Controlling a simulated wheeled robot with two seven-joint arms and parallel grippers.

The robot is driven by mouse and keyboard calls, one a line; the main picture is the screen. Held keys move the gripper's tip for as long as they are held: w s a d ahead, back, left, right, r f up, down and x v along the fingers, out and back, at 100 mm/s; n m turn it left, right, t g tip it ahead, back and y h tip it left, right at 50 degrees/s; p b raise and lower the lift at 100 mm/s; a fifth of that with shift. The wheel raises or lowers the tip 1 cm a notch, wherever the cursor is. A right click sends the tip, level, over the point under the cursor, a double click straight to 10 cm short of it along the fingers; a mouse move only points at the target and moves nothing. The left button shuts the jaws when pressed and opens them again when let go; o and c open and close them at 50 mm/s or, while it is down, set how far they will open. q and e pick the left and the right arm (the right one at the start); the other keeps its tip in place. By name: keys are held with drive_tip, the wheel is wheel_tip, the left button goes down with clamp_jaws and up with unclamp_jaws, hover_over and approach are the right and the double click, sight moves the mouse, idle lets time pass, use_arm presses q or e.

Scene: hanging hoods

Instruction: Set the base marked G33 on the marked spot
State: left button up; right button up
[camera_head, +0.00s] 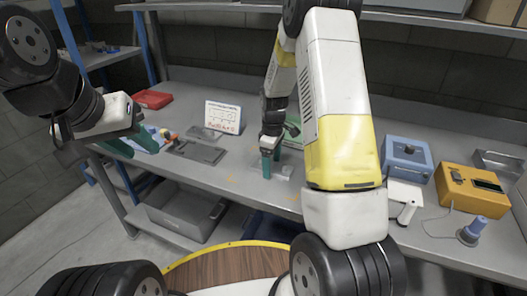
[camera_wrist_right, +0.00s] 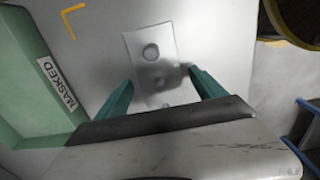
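In the head view the right gripper (camera_head: 271,168) is low over the bench. My left gripper (camera_head: 135,146) is at the far left, with its fingers apart and no held object visible. A yellow corner mark (camera_wrist_right: 72,20) shows on the bench beside the plate.
A green box labelled MASKED (camera_wrist_right: 35,85) stands close left of the right gripper in the wrist view. A white sign (camera_head: 222,117), red tray (camera_head: 152,99), blue device (camera_head: 407,156) and yellow device (camera_head: 470,190) stand on the bench. A grey bin (camera_head: 180,216) is below.

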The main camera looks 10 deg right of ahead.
sight(272, 162)
wheel_tip(272, 162, up, 12)
drive_tip(key=s+a+r+m+t+y, duration=0.1)
drive_tip(key=s+r+m+t, duration=0.3)
drive_tip(key=s+r, duration=0.75)
drive_tip(key=s+a+r+m+t, duration=0.1)
drive_tip(key=s+r+m, duration=0.1)
drive_tip(key=s, duration=0.5)
drive_tip(key=s+a+r+m+t+y, duration=0.1)
drive_tip(key=s+r+m, duration=0.2)
drive_tip(key=s, duration=0.3)
drive_tip(key=shift+s+m, duration=0.35)
drive_tip(key=shift+m, duration=0.45)
drive_tip(key=shift+r, duration=0.15)
